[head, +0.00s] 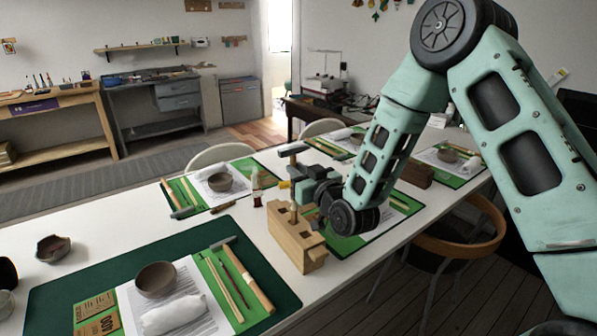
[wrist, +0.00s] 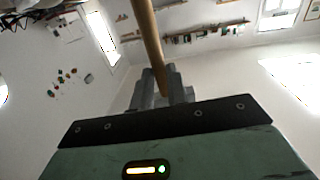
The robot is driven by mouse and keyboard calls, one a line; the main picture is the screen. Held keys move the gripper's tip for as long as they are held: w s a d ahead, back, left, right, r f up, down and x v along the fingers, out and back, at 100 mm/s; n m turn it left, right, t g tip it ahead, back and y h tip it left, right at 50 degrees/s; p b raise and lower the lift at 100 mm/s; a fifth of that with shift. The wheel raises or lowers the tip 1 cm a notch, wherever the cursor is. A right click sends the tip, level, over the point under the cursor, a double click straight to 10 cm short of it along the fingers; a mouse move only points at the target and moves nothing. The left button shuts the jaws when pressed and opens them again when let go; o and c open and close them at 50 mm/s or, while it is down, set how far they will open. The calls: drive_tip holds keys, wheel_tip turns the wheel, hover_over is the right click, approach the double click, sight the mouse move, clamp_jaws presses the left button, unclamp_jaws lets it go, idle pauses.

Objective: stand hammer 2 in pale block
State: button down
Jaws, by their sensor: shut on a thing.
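The pale block (head: 297,245) is a wooden block standing near the table's right edge in the head view. My gripper (head: 296,186) is above it, shut on a hammer (head: 293,148). The hammer is upright, its dark head on top and its wooden handle downward, partly hidden by my gripper. The handle's lower end shows at the block's top; I cannot tell whether it is inside a hole or only in front of one. In the wrist view the wooden handle (wrist: 149,35) passes between my gripper's fingers (wrist: 163,85).
A green mat (head: 52,295) with a dark bowl (head: 156,279) and tools lies at the front left. Another place setting with a bowl (head: 220,182) lies behind the block. A small bottle (head: 256,188) stands close behind it. A wooden chair (head: 462,243) is at the right.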

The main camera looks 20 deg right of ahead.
drive_tip(key=shift+f+b, duration=1.35)
drive_tip(key=shift+f, duration=0.1)
drive_tip(key=c, duration=1.3)
unclamp_jaws()
drive_tip(key=shift+s, duration=0.1)
drive_tip(key=b+v, duration=0.2)
drive_tip(key=v, duration=0.7)
drive_tip(key=shift+b, duration=0.3)
